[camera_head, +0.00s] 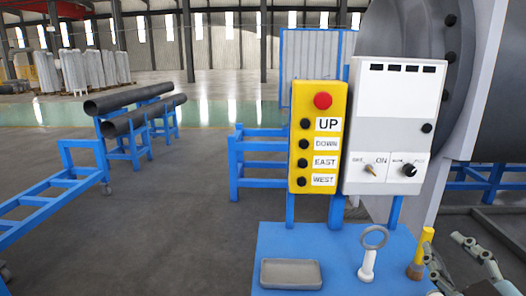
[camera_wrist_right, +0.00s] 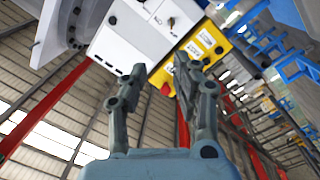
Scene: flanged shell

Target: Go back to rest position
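My right gripper (camera_head: 446,246) is at the lower right corner of the head view, beside the right edge of a blue table. In the right wrist view, the same gripper (camera_wrist_right: 160,72) has its two grey fingers apart with nothing between them. Its fingers point toward the yellow button box (camera_wrist_right: 203,47) and the white control box (camera_wrist_right: 135,37), which look some way off. My left gripper is in neither view.
The blue table (camera_head: 340,262) carries a grey tray (camera_head: 291,273), a white-handled ring tool (camera_head: 368,262) and a yellow-handled tool (camera_head: 426,243) close to my right gripper. The yellow button box (camera_head: 318,137) and white control box (camera_head: 394,125) stand behind. Open floor lies left.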

